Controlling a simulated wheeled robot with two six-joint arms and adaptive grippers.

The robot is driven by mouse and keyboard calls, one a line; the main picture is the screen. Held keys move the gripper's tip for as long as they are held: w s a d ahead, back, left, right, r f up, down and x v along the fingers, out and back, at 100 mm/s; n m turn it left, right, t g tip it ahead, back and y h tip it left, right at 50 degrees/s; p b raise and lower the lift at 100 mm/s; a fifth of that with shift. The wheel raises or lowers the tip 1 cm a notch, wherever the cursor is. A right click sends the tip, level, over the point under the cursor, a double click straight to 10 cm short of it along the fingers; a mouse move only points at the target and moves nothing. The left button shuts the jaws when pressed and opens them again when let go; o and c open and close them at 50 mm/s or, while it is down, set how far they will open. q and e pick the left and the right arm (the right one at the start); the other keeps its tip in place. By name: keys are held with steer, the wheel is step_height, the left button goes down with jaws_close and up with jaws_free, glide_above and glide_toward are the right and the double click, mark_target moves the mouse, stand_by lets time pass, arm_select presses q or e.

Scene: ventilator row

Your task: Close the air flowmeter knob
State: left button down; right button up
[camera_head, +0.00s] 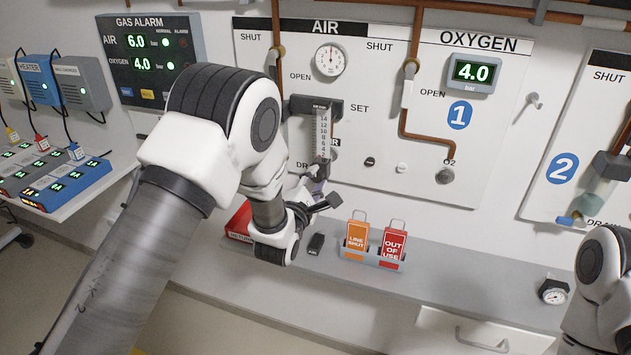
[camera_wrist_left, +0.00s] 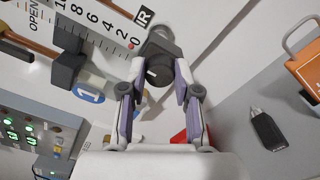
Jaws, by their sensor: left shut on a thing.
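The air flowmeter (camera_head: 322,132), a clear upright tube with a number scale, hangs on the AIR wall panel in the head view. Its scale (camera_wrist_left: 97,28) shows large in the left wrist view. The dark round flowmeter knob (camera_wrist_left: 158,72) has a white mark and sits between the fingers of my left gripper (camera_wrist_left: 159,88). The fingers close on it from both sides. In the head view my left gripper (camera_head: 318,183) is at the foot of the flowmeter, and the knob is mostly hidden there.
Below the panel, a grey shelf holds a red box (camera_head: 238,222), a small black object (camera_head: 316,243), and a rack with an orange tag (camera_head: 357,235) and a red OUT OF USE tag (camera_head: 393,244). A dial gauge (camera_head: 553,291) lies at the right. The shelf between them is clear.

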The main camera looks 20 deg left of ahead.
arm_select(q)
steer(key=shift+f, duration=0.1)
steer(key=c, duration=0.8)
jaws_free()
steer(key=shift+a, duration=0.1)
steer(key=s, duration=1.2)
steer(key=shift+a, duration=0.2)
